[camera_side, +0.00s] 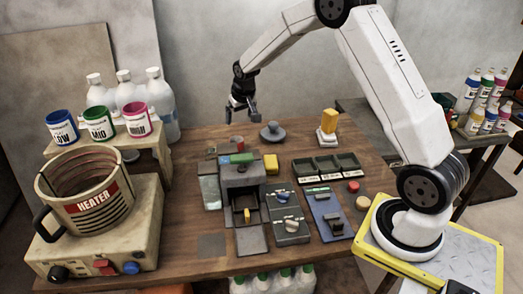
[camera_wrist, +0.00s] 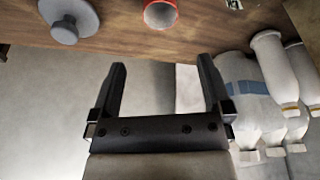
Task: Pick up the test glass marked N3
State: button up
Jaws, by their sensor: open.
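My gripper (camera_side: 242,112) hangs above the back of the wooden table, left of the grey knobbed disc, with nothing between its fingers. In the wrist view my gripper (camera_wrist: 165,85) has its two dark fingers wide apart, with wall behind the gap. I cannot make out a test glass marked N3 in either view; no such marking is readable. A red-rimmed round cup-like thing (camera_wrist: 160,13) is cut off by the top edge of the wrist view, beyond the fingertips. I cannot tell whether it is a test glass.
A grey knobbed disc (camera_side: 272,133) stands at the table's back. The heater vat (camera_side: 88,190), cups and bottles (camera_side: 160,100) crowd the left.

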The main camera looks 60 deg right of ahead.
dwell(0.3)
jog(key=w+d+f+n+t+h, duration=0.1)
jog(key=w+d+n+t, duration=0.2)
jog(key=w+n+t, duration=0.15)
jog(key=s+a+n+t+y, duration=0.1)
jog(key=a+n+y, duration=0.1)
jog(key=a+y, duration=0.1)
jog(key=s+a+n+t+y, duration=0.1)
jog(key=a+n+y, duration=0.1)
jog(key=a+y, duration=0.1)
jog(key=s+a+f+n+t+y, duration=0.1)
jog(key=a+n+y, duration=0.1)
jog(key=a, duration=0.3)
jog(key=shift+s+a+n+y, duration=0.2)
jog(key=shift+s+n+y, duration=0.15)
jog(key=shift+y, duration=0.45)
jog(key=shift+w+f, duration=0.1)
jog(key=shift+f, duration=1.6)
jog(key=shift+f, duration=0.1)
